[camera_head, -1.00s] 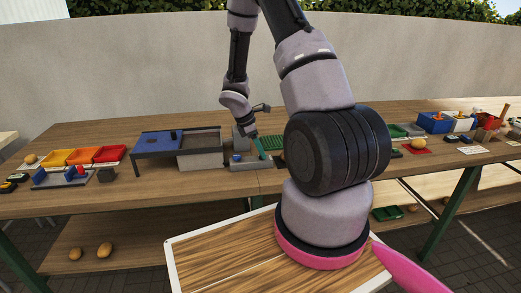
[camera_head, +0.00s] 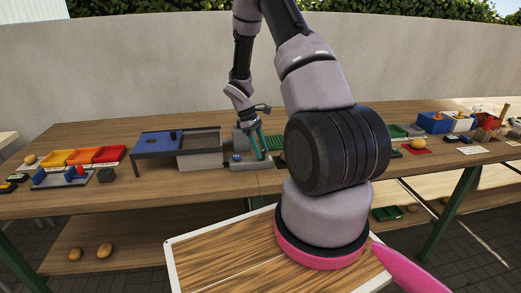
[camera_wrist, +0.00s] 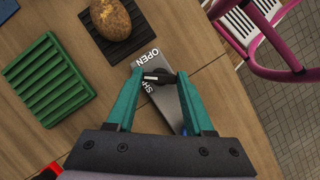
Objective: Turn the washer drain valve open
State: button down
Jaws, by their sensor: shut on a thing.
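The drain valve is a black knob (camera_wrist: 160,79) with a white pointer line, set on a grey plate (camera_wrist: 150,58) lettered OPEN at one end and SH… nearer me in the wrist view. The rest of that second word is hidden by the knob and a finger. The pointer lies crosswise, toward the left finger, not in line with the OPEN lettering. My gripper (camera_wrist: 160,75) has its two teal fingers shut on the knob, one on each side. In the head view my gripper (camera_head: 260,150) reaches down to the grey valve unit (camera_head: 248,165), and the knob is hidden there.
A potato (camera_wrist: 111,19) lies on a dark mat beyond the valve, with a green ribbed rack (camera_wrist: 48,79) to its left. In the head view a grey tank (camera_head: 201,158) and blue-topped stand (camera_head: 158,142) stand left. A blue cap (camera_head: 236,157) sits on the valve unit.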

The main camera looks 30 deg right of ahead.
jog(key=m+y, duration=0.1)
jog(key=m, duration=0.1)
jog(key=m+y, duration=0.1)
jog(key=m, duration=0.2)
jog(key=shift+w+d+m+g, duration=0.15)
jog(key=shift+m+g, duration=0.15)
jog(key=m+y, duration=0.2)
jog(key=m, duration=0.2)
jog(key=shift+d+m, duration=0.1)
jog(key=shift+m, duration=0.2)
jog(key=shift+c, duration=1.4)
grip_release()
jog(key=v, duration=1.1)
